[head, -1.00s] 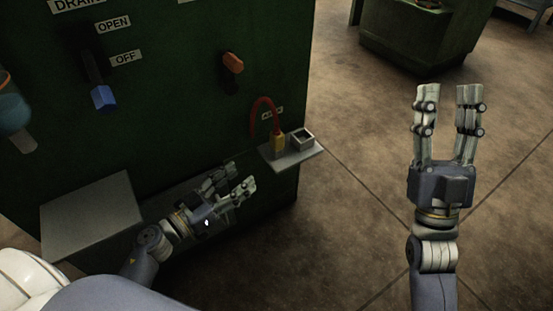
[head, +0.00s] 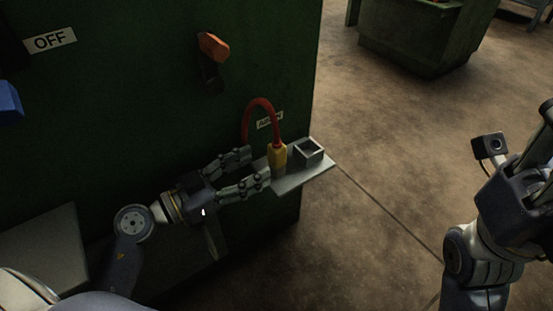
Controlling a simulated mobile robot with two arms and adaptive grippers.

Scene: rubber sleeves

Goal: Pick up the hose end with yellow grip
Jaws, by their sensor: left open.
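A red hose (head: 261,103) arches out from the green machine panel. Its end with the yellow grip (head: 277,156) stands upright on a small grey shelf (head: 300,176). My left gripper (head: 256,167) is open, with its fingers pointing right at the yellow grip and their tips just left of it. I cannot tell whether a fingertip touches the grip. My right gripper (head: 513,150) is at the right edge, partly cut off, and the state of its fingers is unclear.
A square grey socket (head: 309,152) stands on the shelf just right of the yellow grip. An orange-handled lever (head: 212,46) is on the panel above. A larger grey ledge (head: 45,250) is at lower left. Open floor lies right of the machine.

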